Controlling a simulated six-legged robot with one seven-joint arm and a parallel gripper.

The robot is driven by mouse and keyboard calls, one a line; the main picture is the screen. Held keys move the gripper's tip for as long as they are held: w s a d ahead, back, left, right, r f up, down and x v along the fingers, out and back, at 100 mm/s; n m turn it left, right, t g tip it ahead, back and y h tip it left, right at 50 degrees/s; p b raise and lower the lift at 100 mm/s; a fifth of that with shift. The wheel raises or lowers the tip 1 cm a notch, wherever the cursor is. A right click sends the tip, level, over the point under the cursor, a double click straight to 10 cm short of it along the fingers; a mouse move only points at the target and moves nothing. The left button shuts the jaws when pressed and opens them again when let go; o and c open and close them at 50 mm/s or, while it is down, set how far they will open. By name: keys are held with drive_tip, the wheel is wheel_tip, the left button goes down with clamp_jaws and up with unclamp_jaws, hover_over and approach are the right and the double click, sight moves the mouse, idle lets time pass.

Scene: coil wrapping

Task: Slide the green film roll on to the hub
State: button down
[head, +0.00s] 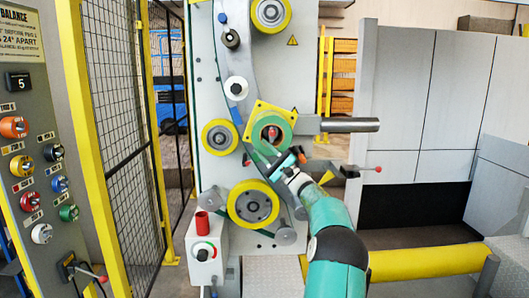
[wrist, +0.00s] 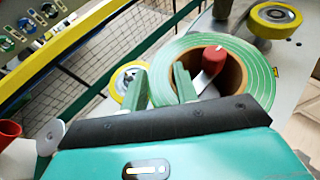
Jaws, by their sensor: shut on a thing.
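The green film roll (head: 284,131) is a thick ring with a brown core, in front of a yellow plate on the grey machine's face. In the wrist view the roll (wrist: 262,80) fills the top middle. My gripper (head: 266,149) is shut on the roll's wall at its lower side. In the wrist view one green finger of my gripper (wrist: 161,88) is outside the ring and the other is at the core. A red-tipped part (wrist: 213,54), apparently of the hub, shows inside the core opening. The rest of the hub is hidden, so I cannot tell how deep the roll sits.
Yellow rollers (head: 220,137) and (head: 254,204) stand left of and below the roll. A grey bar (head: 350,125) sticks out to the right, with a red-knobbed lever (head: 377,169) below it. A control panel (head: 35,150) and mesh fence are at left.

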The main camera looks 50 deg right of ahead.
drive_tip(key=shift+w+d+r+y, duration=0.15)
drive_tip(key=shift+w+d+y, duration=0.15)
drive_tip(key=shift+w+d, duration=0.05)
drive_tip(key=c, duration=1)
unclamp_jaws()
drive_tip(key=shift+c, duration=0.2)
drive_tip(key=shift+o, duration=0.2)
drive_tip(key=shift+d, duration=0.1)
drive_tip(key=shift+s+a, duration=0.25)
drive_tip(key=shift+s, duration=0.25)
drive_tip(key=s+a, duration=0.8)
drive_tip(key=a, duration=0.2)
drive_tip(key=shift+f, duration=0.2)
